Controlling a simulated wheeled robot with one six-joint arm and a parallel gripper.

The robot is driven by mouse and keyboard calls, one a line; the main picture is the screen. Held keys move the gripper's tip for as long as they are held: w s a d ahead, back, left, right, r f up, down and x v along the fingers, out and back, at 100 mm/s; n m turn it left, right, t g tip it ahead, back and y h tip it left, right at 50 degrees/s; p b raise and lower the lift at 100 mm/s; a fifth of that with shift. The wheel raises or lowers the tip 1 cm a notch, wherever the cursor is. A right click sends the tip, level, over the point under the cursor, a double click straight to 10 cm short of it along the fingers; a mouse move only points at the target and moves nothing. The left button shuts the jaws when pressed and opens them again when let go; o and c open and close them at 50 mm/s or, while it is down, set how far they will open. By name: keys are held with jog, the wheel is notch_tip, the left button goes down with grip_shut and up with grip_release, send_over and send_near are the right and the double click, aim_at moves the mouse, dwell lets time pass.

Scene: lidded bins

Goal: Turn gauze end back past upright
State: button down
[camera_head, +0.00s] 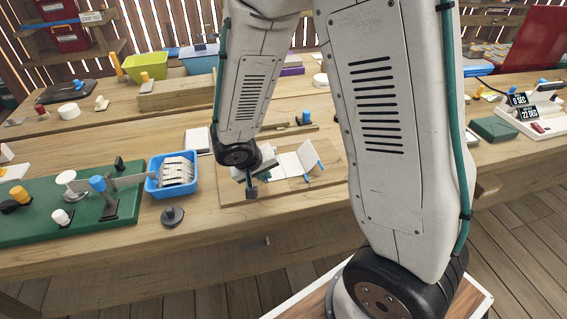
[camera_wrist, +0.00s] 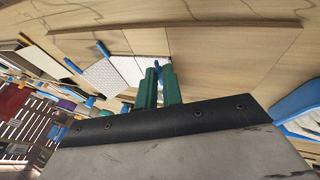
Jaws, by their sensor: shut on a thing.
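The white gauze (camera_head: 289,164) lies on a wooden board, with blue pieces at its right side. In the wrist view the gauze (camera_wrist: 103,77) shows as pale panels with a fine grid, and one panel stands at an angle to another. My gripper (camera_wrist: 162,70) has its two green fingers close together at the gauze's near edge, shut on the gauze end. The fingers cover the held part. In the head view my gripper (camera_head: 251,190) is at the left of the board, partly hidden by my own wrist.
The wooden board (camera_head: 237,195) lies near the table's front edge. A blue bin (camera_head: 153,185) with pale slats stands left of it, and a dark round knob piece (camera_head: 172,215) stands in front of that. A green board (camera_head: 30,228) with fittings is further left. Bare table lies in front.

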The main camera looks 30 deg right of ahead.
jog(key=shift+s+d+y, duration=0.1)
jog(key=shift+d+y, duration=0.25)
jog(key=shift+y, duration=0.35)
jog(key=shift+s+d+m+t+y, duration=0.25)
jog(key=shift+d+m+t+y, duration=0.3)
jog(key=shift+y, duration=0.45)
jog(key=shift+d+n, duration=0.1)
jog(key=shift+n, duration=0.15)
jog(key=c, duration=1.5)
grip_release()
